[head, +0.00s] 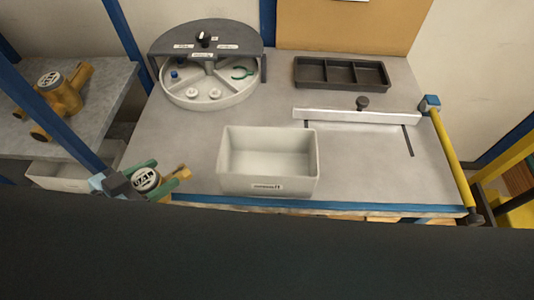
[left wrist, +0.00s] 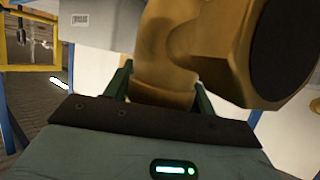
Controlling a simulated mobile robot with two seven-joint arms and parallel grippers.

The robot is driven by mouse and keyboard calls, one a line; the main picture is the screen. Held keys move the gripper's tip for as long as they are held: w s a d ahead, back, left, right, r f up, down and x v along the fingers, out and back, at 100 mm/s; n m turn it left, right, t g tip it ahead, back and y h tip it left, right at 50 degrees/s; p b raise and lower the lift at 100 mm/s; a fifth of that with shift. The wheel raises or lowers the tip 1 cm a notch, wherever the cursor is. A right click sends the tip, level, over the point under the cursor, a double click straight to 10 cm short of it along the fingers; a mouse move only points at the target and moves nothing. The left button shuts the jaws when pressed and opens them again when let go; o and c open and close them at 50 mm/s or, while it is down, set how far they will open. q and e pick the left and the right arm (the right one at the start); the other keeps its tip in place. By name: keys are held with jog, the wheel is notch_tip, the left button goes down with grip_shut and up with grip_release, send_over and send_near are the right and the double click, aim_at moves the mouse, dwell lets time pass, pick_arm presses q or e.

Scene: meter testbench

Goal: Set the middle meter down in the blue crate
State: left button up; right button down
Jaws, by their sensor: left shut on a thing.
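My left gripper (head: 158,177) is shut on a brass meter (head: 146,180) with a round white dial facing up. It holds the meter at the left front corner of the bench, left of the pale crate. In the left wrist view the meter's brass body (left wrist: 165,60) fills the space between the green fingers of the gripper (left wrist: 160,92). Another brass meter (head: 60,93) rests on the grey side table at the left. I see no blue crate in either view. My right gripper is not in view.
An empty pale crate (head: 231,172) with a label stands at the bench's front. Behind are a round divided tray (head: 210,101), a dark three-part tray (head: 341,86) and a metal rail (head: 350,115). A blue post rises at the left. Bench (head: 180,140) surface is clear around the crate.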

pick_arm(q)
jog(key=shift+r, duration=0.1)
